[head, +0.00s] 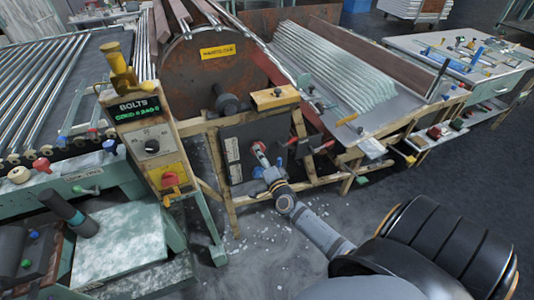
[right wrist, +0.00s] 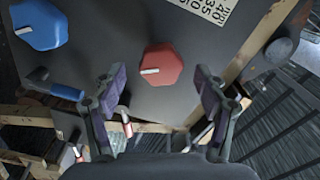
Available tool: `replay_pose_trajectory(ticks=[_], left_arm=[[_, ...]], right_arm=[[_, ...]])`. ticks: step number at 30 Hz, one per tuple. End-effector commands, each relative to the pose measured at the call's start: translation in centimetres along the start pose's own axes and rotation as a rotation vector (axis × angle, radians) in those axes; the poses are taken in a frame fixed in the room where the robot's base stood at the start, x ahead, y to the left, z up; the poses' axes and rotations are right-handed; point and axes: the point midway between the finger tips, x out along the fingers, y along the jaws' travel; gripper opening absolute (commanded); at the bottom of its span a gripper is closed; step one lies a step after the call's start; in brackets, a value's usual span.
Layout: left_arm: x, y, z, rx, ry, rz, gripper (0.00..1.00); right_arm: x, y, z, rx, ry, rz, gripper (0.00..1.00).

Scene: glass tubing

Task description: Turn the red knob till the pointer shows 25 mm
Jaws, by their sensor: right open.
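The red knob (right wrist: 160,66) is an eight-sided knob on a dark panel (right wrist: 110,35). A white pointer mark (right wrist: 150,71) lies near its left edge in the right wrist view. A white scale plate (right wrist: 206,8) is partly cut off at the top; I cannot read which value the pointer shows. My right gripper (right wrist: 160,78) is open, its fingertips on either side of the red knob in the picture, apparently short of it and not gripping. In the head view the right gripper (head: 265,160) is in front of the panel and covers much of the knob. My left gripper is not in view.
A blue knob (right wrist: 38,24) with a white mark and a small blue lever (right wrist: 60,88) sit left of the red knob. A wooden frame (head: 300,122) surrounds the panel. A control box (head: 150,143) reading BOLTS stands to the left, with racks of tubing behind.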

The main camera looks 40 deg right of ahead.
Motion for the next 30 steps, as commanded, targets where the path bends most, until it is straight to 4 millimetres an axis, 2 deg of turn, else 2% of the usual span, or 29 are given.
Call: replay_pose_trajectory(ticks=[1,6,12,17,30], left_arm=[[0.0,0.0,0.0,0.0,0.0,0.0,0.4],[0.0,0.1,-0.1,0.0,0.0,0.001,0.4],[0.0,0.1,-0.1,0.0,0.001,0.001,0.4],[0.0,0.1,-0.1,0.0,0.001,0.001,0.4],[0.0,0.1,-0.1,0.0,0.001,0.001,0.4]], right_arm=[[-1.4,0.2,0.1,-0.001,-0.003,0.004,0.73],[-5.6,0.1,0.0,-0.001,-0.002,0.003,0.73],[-8.6,0.1,0.0,-0.002,-0.001,0.002,0.73],[-9.2,0.0,0.0,-0.001,-0.001,0.001,0.73],[-9.2,0.0,0.0,-0.001,0.0,0.001,0.73]])
